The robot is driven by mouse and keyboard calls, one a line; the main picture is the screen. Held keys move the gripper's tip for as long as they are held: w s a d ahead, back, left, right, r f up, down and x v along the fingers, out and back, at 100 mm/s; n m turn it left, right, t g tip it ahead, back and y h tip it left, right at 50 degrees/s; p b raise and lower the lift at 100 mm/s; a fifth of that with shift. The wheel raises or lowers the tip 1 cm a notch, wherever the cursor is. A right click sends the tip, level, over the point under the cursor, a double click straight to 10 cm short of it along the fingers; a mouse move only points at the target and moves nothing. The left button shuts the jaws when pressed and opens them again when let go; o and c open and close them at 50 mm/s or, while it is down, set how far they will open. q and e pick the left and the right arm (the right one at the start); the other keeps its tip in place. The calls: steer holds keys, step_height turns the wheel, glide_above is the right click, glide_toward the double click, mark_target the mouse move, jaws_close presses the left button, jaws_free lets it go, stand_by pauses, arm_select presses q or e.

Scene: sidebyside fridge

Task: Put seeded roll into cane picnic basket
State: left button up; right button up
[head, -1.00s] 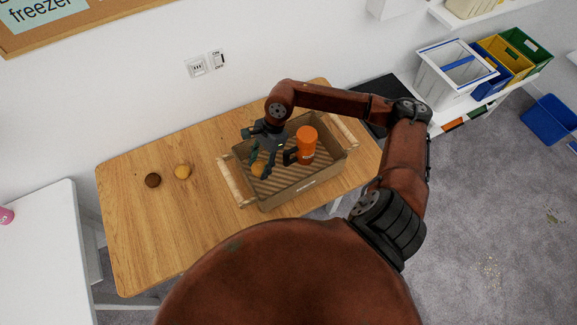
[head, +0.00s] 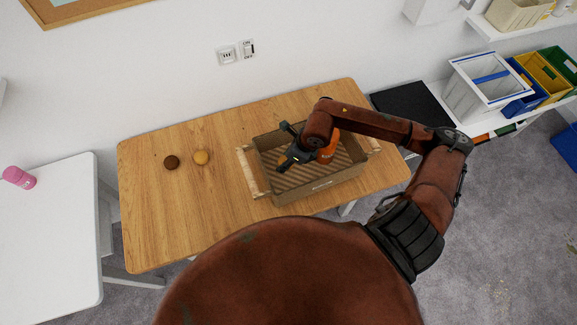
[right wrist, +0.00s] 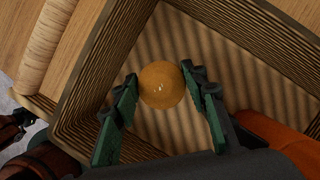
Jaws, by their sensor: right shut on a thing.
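The cane picnic basket (head: 335,185) is an open brown box with pale wooden handles on the wooden table. My right gripper (head: 285,155) is down inside its left half. In the right wrist view my right gripper (right wrist: 160,78) is shut on a round golden-brown roll (right wrist: 161,86) with a few pale specks, which I take as the seeded roll. The roll is within the basket walls, over the ribbed floor; I cannot tell whether it touches the floor. In the head view the gripper mostly hides it. My left gripper is not in view.
A golden bun (head: 201,157) and a dark brown bun (head: 171,162) lie on the table's left, where much surface is free.

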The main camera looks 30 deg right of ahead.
step_height(320, 180, down, 5)
steer(key=shift+f, duration=0.2)
steer(key=o, duration=0.9)
steer(key=shift+c, duration=0.2)
steer(key=v, duration=1.2)
